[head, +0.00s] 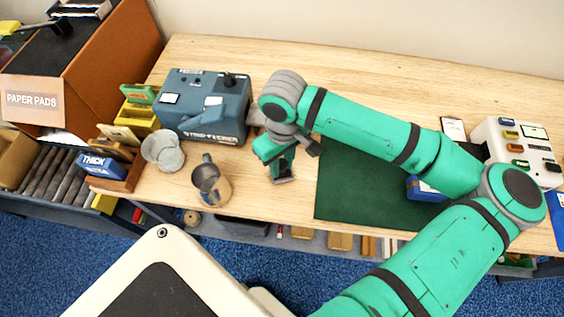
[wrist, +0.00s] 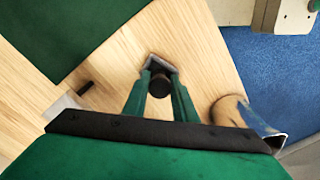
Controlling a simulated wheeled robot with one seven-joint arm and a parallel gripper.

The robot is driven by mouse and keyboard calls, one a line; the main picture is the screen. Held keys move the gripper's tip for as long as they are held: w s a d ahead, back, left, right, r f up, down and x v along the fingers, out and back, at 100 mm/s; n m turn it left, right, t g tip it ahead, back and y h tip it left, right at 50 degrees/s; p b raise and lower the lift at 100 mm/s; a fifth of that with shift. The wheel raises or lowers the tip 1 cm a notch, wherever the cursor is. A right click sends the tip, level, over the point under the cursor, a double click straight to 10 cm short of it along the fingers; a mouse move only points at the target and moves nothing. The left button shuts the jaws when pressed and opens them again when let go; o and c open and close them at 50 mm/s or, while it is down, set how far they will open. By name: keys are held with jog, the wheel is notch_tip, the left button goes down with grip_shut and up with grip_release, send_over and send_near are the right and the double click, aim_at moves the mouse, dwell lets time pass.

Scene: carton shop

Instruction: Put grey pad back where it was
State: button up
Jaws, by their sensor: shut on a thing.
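My gripper (head: 283,178) points down over the bare wood between the steel mug and the green mat. In the wrist view its fingers (wrist: 159,72) are closed around a small dark round thing (wrist: 158,86). Grey shows around the fingertips, but I cannot tell whether it is the fingertips or the grey pad. I cannot pick out the grey pad for certain in either view. Whether the held thing touches the bench is unclear.
The steel mug (head: 206,182) stands left of my gripper, near the bench's front edge. The green mat (head: 350,195) lies right, partly under my arm.

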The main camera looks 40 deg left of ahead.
aim_at(283, 162)
jog(key=o, duration=0.9)
jog(key=shift+o, duration=0.2)
jog(key=shift+r, duration=0.1)
notch_tip(283, 162, up, 12)
jog(key=shift+w, duration=0.15)
